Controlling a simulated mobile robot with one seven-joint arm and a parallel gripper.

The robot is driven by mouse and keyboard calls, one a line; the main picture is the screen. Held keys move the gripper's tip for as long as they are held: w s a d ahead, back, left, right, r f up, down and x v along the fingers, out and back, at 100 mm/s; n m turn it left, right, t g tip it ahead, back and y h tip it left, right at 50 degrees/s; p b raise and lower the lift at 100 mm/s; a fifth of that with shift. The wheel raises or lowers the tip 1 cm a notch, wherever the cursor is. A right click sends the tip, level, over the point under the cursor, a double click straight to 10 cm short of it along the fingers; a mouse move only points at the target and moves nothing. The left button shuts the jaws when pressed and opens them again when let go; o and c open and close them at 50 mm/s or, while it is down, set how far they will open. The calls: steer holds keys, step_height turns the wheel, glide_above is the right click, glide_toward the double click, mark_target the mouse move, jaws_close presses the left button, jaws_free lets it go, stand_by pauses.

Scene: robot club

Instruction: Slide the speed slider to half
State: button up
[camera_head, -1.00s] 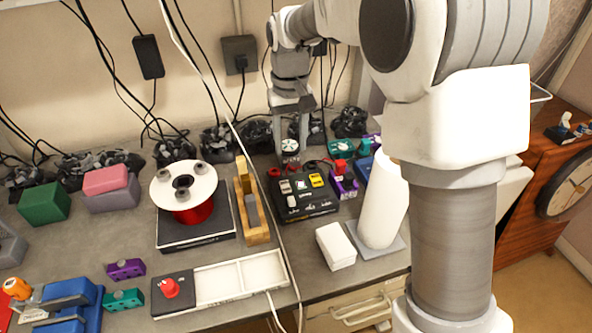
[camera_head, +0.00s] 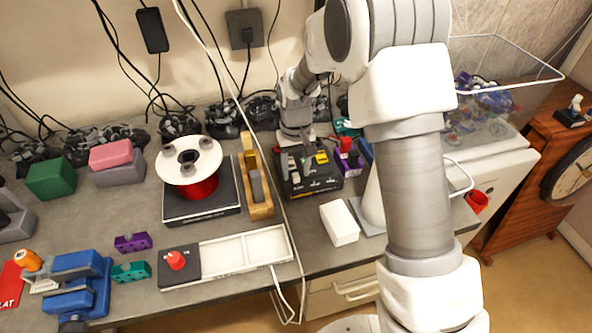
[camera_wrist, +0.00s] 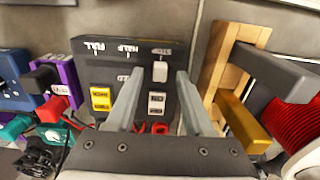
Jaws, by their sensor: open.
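The black control box (camera_head: 322,187) sits on the bench, partly covered by my gripper (camera_head: 297,158). In the wrist view the box (camera_wrist: 88,73) shows upside-down FULL, HALF and STOP labels along one edge. The white speed slider knob (camera_wrist: 160,71) is at the STOP end. My gripper (camera_wrist: 160,75) is open, with one fingertip on each side of the knob. I cannot tell whether either finger touches it. A yellow switch (camera_wrist: 101,98) and a pale rocker switch (camera_wrist: 157,103) are also on the box.
A wooden holder (camera_head: 258,190) stands left of the box, and a purple block (camera_head: 347,163) with a red part stands right. A white block (camera_head: 339,223) lies in front. A white cable crosses the bench between holder and box.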

steer(key=shift+f, duration=0.5)
jaws_close()
stand_by(1.2)
